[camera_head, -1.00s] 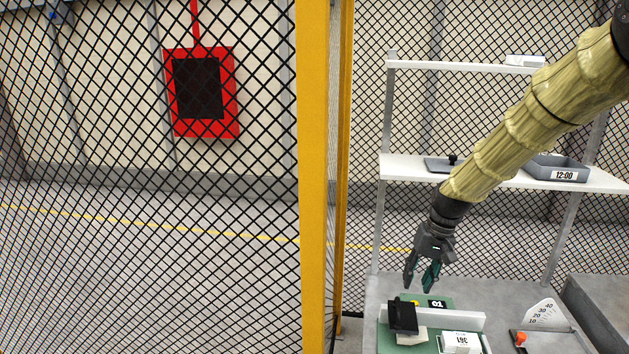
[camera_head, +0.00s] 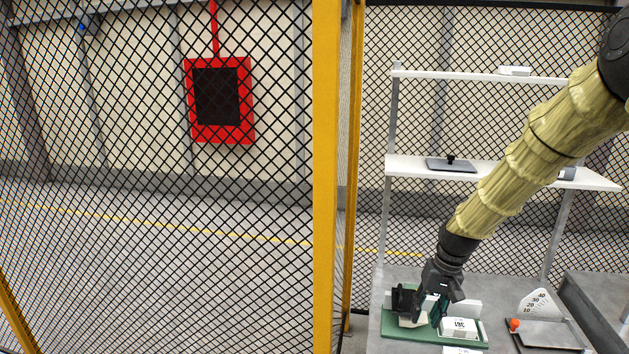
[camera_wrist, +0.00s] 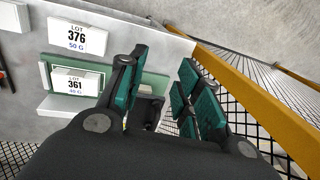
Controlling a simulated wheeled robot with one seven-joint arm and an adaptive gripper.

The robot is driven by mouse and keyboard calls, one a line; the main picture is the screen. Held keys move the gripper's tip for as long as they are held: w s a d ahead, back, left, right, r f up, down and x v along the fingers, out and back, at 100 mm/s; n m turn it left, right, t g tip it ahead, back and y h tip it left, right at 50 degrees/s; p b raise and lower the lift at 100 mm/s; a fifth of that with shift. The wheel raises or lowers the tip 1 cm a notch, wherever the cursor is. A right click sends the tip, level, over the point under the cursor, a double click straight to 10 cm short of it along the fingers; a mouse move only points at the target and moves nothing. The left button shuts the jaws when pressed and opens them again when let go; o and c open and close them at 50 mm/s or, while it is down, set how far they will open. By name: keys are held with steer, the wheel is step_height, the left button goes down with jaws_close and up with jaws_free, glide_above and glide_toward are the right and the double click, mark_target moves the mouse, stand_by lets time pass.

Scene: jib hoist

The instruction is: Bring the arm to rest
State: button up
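My gripper (camera_head: 429,308) hangs from my yellow-sleeved arm, fingers downward, in front of or over the green tray (camera_head: 400,331) on the grey bench. In the wrist view my gripper (camera_wrist: 163,70) shows two green-padded fingers with a gap between them. It is open, with nothing visibly held. A black holder (camera_head: 402,299) stands at the tray's left side, close to the fingers; contact cannot be told. A white LOT 361 block (camera_head: 459,326) sits on the tray, right of the fingers. It also shows in the wrist view (camera_wrist: 76,83).
A white LOT 376 block (camera_wrist: 77,34) lies beside the tray. A scale with an orange knob (camera_head: 514,325) stands to the right. Behind are white shelves (camera_head: 408,167) with a grey lid (camera_head: 451,166). A yellow post (camera_head: 327,180) and mesh fence stand to the left.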

steer(key=s+a+f, duration=0.1)
steer(key=s+f, duration=0.4)
steer(key=f, duration=0.3)
steer(key=s+a+f, duration=0.1)
steer(key=s+f, duration=0.4)
steer(key=f, duration=0.4)
steer(key=s+a+f, duration=0.1)
steer(key=s+f, duration=0.4)
steer(key=s, duration=0.5)
steer(key=s+a+f+n+h, duration=0.1)
steer(key=s+f, duration=0.4)
steer(key=s, duration=0.6)
steer(key=s+a+f+h, duration=0.1)
steer(key=s+f, duration=0.5)
steer(key=s, duration=0.5)
steer(key=shift+n, duration=0.4)
steer(key=shift+s, duration=0.15)
